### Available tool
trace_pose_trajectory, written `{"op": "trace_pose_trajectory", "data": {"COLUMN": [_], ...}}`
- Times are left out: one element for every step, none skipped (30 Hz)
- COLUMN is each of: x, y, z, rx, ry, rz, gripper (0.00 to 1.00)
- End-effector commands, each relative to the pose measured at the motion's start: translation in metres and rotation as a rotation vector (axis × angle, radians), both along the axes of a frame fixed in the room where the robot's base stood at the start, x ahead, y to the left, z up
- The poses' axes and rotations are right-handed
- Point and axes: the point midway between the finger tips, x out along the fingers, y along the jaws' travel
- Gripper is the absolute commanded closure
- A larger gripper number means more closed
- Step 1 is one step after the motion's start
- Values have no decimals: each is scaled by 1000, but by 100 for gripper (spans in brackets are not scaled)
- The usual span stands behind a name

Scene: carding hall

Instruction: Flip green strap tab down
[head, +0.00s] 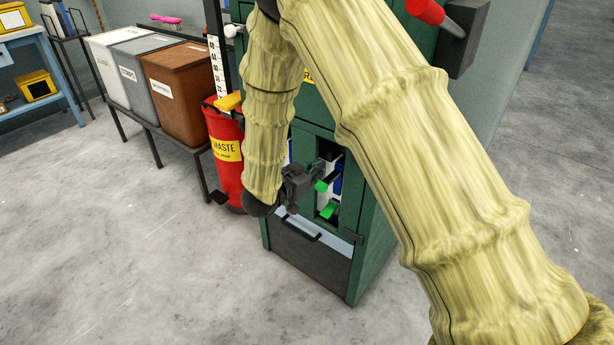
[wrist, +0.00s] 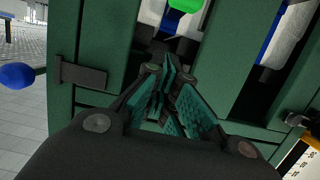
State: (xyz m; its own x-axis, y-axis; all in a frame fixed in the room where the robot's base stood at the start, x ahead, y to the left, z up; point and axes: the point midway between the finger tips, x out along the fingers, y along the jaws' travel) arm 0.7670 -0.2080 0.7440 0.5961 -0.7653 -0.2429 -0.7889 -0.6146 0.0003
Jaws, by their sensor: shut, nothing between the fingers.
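Two bright green tabs show at the narrow openings in the front of the green cabinet in the head view: an upper green tab (head: 321,186) and a lower green tab (head: 328,211). One green tab (wrist: 187,5) is cut off by the top edge of the wrist view, with white and blue material beside it. I cannot tell which strap each belongs to. My gripper (head: 316,168) is in front of the cabinet, close to the upper tab. In the wrist view my gripper (wrist: 166,70) is shut and empty, its tips apart from the green tab in the picture.
The green cabinet (head: 363,250) has a dark lower drawer with a handle (head: 301,229). A red waste bin (head: 222,150) stands to its left, beside a brown bin (head: 180,85). A blue knob (wrist: 16,75) shows in the wrist view. The floor in front is clear.

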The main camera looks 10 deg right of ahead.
Motion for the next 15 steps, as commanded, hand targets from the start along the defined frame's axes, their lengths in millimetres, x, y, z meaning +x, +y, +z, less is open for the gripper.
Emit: {"op": "trace_pose_trajectory", "data": {"x": [5, 8, 12, 14, 12, 12, 12, 12, 12, 12, 12, 12, 12, 12, 12], "y": [-6, -10, -15, -18, -16, -15, -15, -15, -15, -15, -15, -15, -15, -15, -15], "z": [-3, -4, -5, -8, -15, -21, -24, -27, -32, -34, -36, -39, -40, -42, -43], "rx": [2, 1, 0, 0, 0, -1, -1, 0, 0, 0, 0, 0, 0, 1, 0], "ry": [-1, -1, -1, 0, 2, 3, 3, 2, 2, 1, 0, 0, 0, -1, 0], "rz": [-1, -1, -1, -1, 0, 1, 1, 0, 0, 0, 1, 1, 1, 1, 1], "gripper": [100, 100, 100, 100, 100, 100, 100, 100, 100, 100, 100, 100, 100, 100, 100]}}
